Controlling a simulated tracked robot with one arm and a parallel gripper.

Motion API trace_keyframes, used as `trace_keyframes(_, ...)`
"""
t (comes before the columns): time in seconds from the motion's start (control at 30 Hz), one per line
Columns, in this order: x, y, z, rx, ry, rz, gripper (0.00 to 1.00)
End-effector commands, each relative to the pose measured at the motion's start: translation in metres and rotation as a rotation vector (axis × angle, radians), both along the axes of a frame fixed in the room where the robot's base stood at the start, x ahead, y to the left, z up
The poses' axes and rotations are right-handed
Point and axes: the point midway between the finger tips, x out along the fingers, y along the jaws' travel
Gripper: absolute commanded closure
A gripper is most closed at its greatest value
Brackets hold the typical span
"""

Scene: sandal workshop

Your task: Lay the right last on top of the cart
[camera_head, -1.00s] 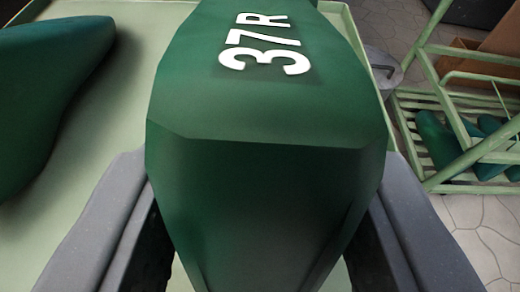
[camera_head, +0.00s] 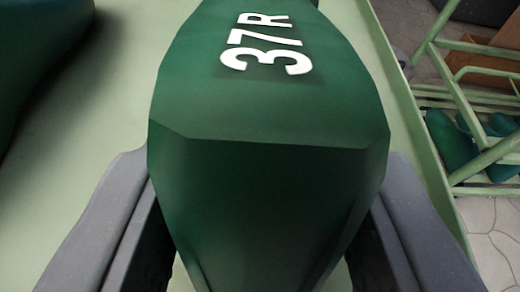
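The right last (camera_head: 270,100), dark green and marked "37R" in white, fills the middle of the view. My gripper (camera_head: 268,225) has one grey finger on each side of its near end and appears shut on it. The light green cart top (camera_head: 110,90) lies beneath and around the last. Whether the last touches the surface is hidden by the last itself. Another dark green last (camera_head: 35,50) lies on the cart top at the left, partly cut off by the frame.
The cart's raised rim (camera_head: 400,100) runs along the right. Beyond it, a light green rack (camera_head: 480,95) with several green lasts (camera_head: 450,140) stands on the pale paved floor (camera_head: 490,230). Bare cart top lies between the two lasts.

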Motion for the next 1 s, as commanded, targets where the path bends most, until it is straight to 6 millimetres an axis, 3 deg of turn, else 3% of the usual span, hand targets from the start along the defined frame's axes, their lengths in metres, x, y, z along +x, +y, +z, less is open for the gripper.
trace_keyframes(0.73, 0.0002, -0.0006, -0.0024, -0.001, -0.001, -0.001, 0.86)
trace_keyframes(0.77, 0.0001, -0.0006, -0.0025, -0.001, -0.001, -0.001, 0.61)
trace_keyframes(0.83, 0.0002, -0.0006, -0.0024, -0.001, -0.001, -0.001, 0.41)
trace_keyframes(1.0, 0.0001, -0.0005, -0.0027, 0.000, -0.001, -0.001, 0.38)
